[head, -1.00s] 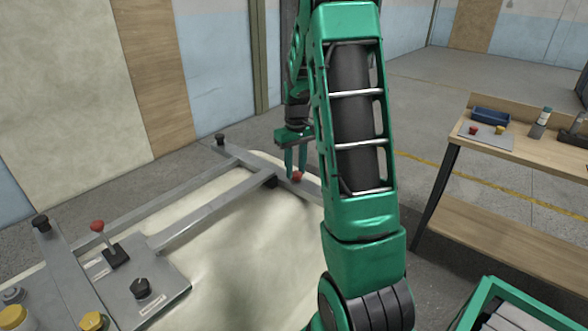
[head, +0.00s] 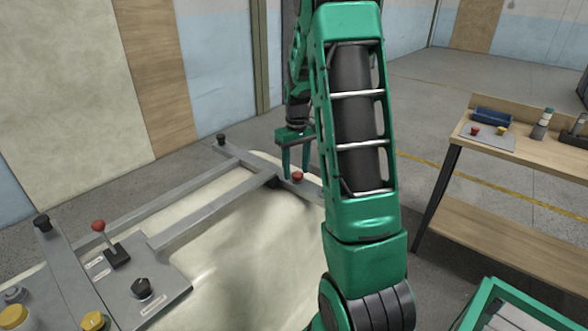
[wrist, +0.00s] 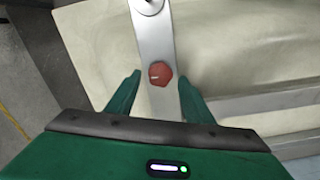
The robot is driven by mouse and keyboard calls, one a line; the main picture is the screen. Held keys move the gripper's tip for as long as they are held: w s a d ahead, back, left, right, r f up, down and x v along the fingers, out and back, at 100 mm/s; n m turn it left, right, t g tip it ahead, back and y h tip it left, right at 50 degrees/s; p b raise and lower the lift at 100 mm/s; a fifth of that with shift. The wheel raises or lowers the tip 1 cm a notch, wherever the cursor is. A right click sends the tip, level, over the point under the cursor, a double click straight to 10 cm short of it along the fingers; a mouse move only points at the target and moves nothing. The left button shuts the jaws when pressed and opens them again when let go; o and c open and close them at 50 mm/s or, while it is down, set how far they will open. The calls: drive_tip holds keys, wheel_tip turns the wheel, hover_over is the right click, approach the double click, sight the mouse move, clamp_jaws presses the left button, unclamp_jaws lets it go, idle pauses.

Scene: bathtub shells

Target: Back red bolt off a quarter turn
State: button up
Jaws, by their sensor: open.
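The red bolt (head: 297,176) sits on a grey metal bar (head: 312,189) at the far end of the frame over the cream shell. In the wrist view the bolt (wrist: 160,75) has a faceted head with a pale mark pointing left. My gripper (head: 296,172) is open and points down at it. In the wrist view my gripper's fingers (wrist: 157,90) stand one on each side of the bolt, with gaps on both sides. Their exact height against the bolt head is hard to tell.
A red-knobbed lever (head: 98,226) and a black knob (head: 141,288) stand on the near grey plate. Yellow caps (head: 93,321) are at lower left. A workbench (head: 520,150) with small parts is at right. In the wrist view a round metal fitting (wrist: 147,5) lies farther along the bar.

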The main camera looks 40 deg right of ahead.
sight(296, 172)
wheel_tip(296, 172, up, 11)
drive_tip(key=shift+f, duration=0.2)
drive_tip(key=shift+a, duration=0.1)
idle(0.6)
